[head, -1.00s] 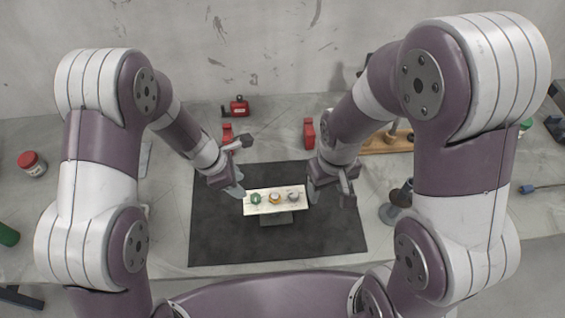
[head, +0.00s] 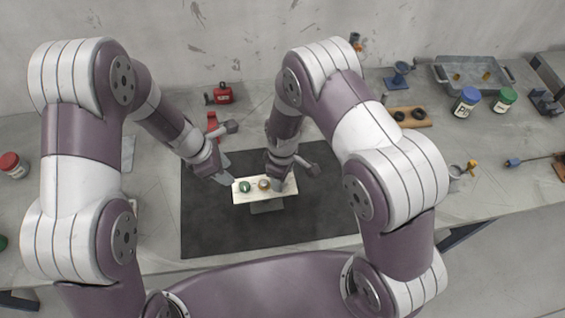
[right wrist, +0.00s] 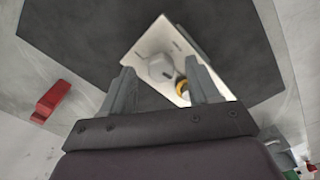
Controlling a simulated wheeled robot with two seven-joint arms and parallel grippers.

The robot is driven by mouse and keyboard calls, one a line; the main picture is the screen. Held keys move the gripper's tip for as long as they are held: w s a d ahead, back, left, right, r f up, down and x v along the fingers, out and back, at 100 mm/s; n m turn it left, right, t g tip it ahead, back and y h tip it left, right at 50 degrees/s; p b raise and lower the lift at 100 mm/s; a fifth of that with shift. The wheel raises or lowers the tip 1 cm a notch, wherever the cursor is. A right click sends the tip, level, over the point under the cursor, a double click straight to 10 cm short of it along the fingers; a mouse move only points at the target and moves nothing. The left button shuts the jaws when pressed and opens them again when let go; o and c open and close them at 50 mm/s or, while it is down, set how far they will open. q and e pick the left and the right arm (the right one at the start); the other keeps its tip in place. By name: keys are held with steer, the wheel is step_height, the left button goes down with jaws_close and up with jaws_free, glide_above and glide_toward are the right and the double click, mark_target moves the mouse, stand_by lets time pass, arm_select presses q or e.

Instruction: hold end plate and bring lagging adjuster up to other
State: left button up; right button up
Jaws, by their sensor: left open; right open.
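A pale plate (head: 253,198) stands on a grey foot on the black mat. It carries a green adjuster (head: 245,187) at left and an orange-brown adjuster (head: 264,184) in the middle. A grey hexagonal adjuster (right wrist: 162,67) at the right is covered by my right gripper in the head view; in the right wrist view it shows between the fingers, beside a yellow-ringed one (right wrist: 182,88). My left gripper (head: 227,177) is open at the plate's left end; contact is unclear. My right gripper (head: 279,180) is open over the plate's right part.
The black mat (head: 215,230) is clear around the plate. A red tool (head: 221,94) and another red item (head: 212,122) stand behind it. At right are a wooden block (head: 411,117), a grey tray (head: 470,72), blue and green jars (head: 466,102) and a small cup (head: 456,175).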

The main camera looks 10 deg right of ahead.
steer(key=shift+s+f, duration=0.2)
steer(key=shift+f, duration=0.35)
steer(key=shift+w, duration=0.1)
steer(key=shift+c, duration=0.6)
arm_select(q)
steer(key=shift+s, duration=0.1)
arm_select(e)
jaws_close()
arm_select(q)
steer(key=shift+o, duration=1.3)
steer(key=shift+d+r, duration=0.1)
arm_select(e)
steer(key=shift+d, duration=0.1)
arm_select(q)
step_height(320, 180, up, 2)
steer(key=m+y, duration=0.4)
steer(key=m, duration=1.8)
glide_above(245, 185)
step_height(245, 185, down, 11)
steer(key=shift+f, duration=0.1)
jaws_close()
